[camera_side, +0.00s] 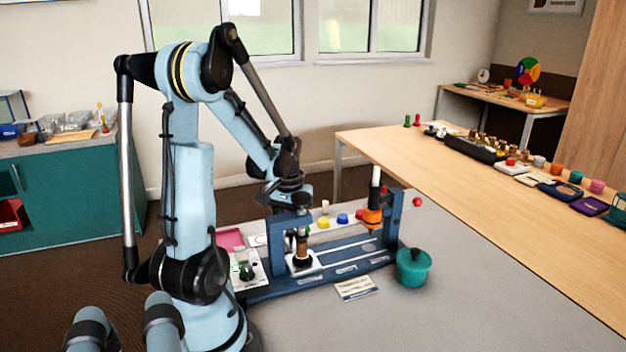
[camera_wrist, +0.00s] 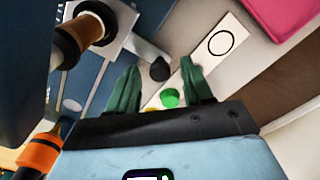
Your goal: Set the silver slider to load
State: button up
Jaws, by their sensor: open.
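A blue press-like frame (camera_side: 392,232) stands on the grey table, with lettering along its base that is too small to read surely. A pale silver plate (camera_side: 292,268) sits low on its left side under a brown spool (camera_side: 303,246); I take this plate for the silver slider, but cannot be sure. In the wrist view the plate (camera_wrist: 122,22) and spool (camera_wrist: 68,42) are at upper left. My gripper (camera_wrist: 160,63) is open, its green fingers apart and left and right of a black knob (camera_wrist: 159,70) and a green cap (camera_wrist: 170,98). Nothing is seen gripped.
An orange cone-shaped part (camera_side: 372,218) hangs at the frame's right. A teal lidded pot (camera_side: 413,270) stands right of the frame, and a printed card (camera_side: 356,288) lies in front. A pink sheet (camera_side: 230,238) lies at left. The table's right front is clear.

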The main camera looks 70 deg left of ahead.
jog(key=shift+c, duration=0.5)
grip_shut()
jog(key=w, duration=0.4)
jog(key=shift+w, duration=0.15)
jog(key=shift+o, duration=0.5)
grip_release()
